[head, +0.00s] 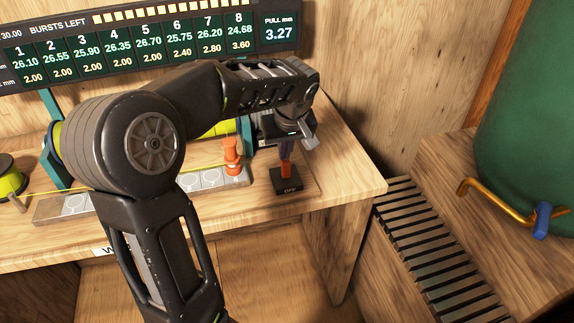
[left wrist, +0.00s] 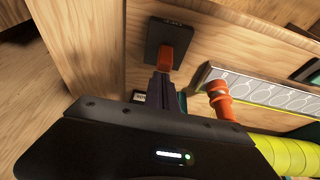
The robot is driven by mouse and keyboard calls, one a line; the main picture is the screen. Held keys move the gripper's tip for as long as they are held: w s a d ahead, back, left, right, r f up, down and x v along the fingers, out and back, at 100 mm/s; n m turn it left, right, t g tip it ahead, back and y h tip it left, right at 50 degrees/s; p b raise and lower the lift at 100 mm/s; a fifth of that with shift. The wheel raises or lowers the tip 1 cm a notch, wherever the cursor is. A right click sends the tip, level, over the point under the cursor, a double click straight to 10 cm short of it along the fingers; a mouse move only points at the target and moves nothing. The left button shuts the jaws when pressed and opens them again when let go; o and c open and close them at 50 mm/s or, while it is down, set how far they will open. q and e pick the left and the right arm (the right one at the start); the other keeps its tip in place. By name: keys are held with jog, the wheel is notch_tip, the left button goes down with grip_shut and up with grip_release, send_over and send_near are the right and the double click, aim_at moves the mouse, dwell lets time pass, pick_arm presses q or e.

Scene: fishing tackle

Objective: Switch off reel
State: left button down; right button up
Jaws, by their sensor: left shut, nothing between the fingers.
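The switch is a black box (head: 286,181) with an orange lever (head: 286,168), on the wooden bench near its right end. Its front edge reads OFF. My left gripper (head: 287,150) is shut and empty, pointing down right at the lever's top. In the left wrist view the shut fingers (left wrist: 163,85) meet or nearly meet the orange lever (left wrist: 167,60) on the black box (left wrist: 171,42); I cannot tell whether they touch. The yellow-green reel (head: 222,128) is partly hidden behind my left arm; it also shows in the left wrist view (left wrist: 287,155). My right gripper is not in view.
An orange post (head: 231,157) stands left of the switch by a metal strip (head: 205,181) with round marks. A yellow line runs along the strip. A display (head: 150,38) stands behind. A slatted grate (head: 440,255) and a green tank (head: 530,100) are at the right.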

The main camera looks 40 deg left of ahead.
pick_arm(q)
jog(key=shift+s+d+f+t+y+b, duration=0.3)
jog(key=shift+s+d+f+y+b, duration=0.1)
jog(key=shift+b, duration=0.8)
jog(key=shift+w+r+p, duration=0.1)
jog(key=shift+r+p, duration=0.35)
jog(key=shift+p, duration=0.1)
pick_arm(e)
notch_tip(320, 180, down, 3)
pick_arm(q)
jog(key=shift+r, duration=0.1)
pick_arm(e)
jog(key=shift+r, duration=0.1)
pick_arm(q)
jog(key=shift+r+p, duration=0.45)
jog(key=shift+r, duration=0.25)
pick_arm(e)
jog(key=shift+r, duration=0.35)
